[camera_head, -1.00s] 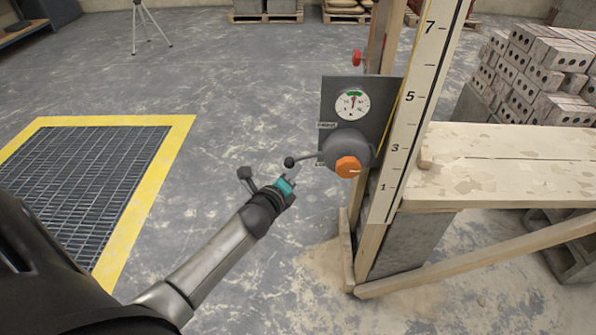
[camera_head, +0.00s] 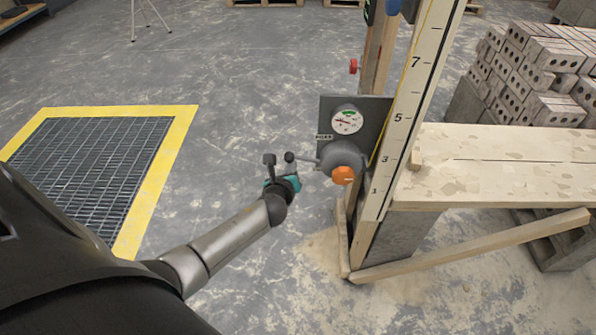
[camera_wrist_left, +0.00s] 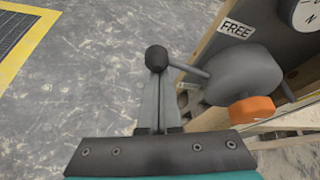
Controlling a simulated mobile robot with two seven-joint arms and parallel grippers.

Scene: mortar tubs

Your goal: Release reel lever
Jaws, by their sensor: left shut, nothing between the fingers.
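The reel lever (camera_head: 305,161) is a thin grey rod with a black ball knob, reaching left from the grey reel housing (camera_head: 343,156) and rising slightly toward its knob. An orange knob (camera_head: 342,176) sits on the housing. My left gripper (camera_head: 292,177) is just below the lever's ball. In the left wrist view, its fingers (camera_wrist_left: 160,85) are shut and empty, with tips right at the black ball (camera_wrist_left: 156,58); I cannot tell whether they touch. The FREE label (camera_wrist_left: 236,28) is above the lever. The dial (camera_head: 346,121) shows its red needle away from the green band.
The reel plate is fixed to a wooden post beside a numbered scale board (camera_head: 401,118). A plank bench (camera_head: 500,165) and stacked bricks (camera_head: 535,75) stand to the right. A yellow-edged floor grate (camera_head: 160,190) lies left. The floor between is clear.

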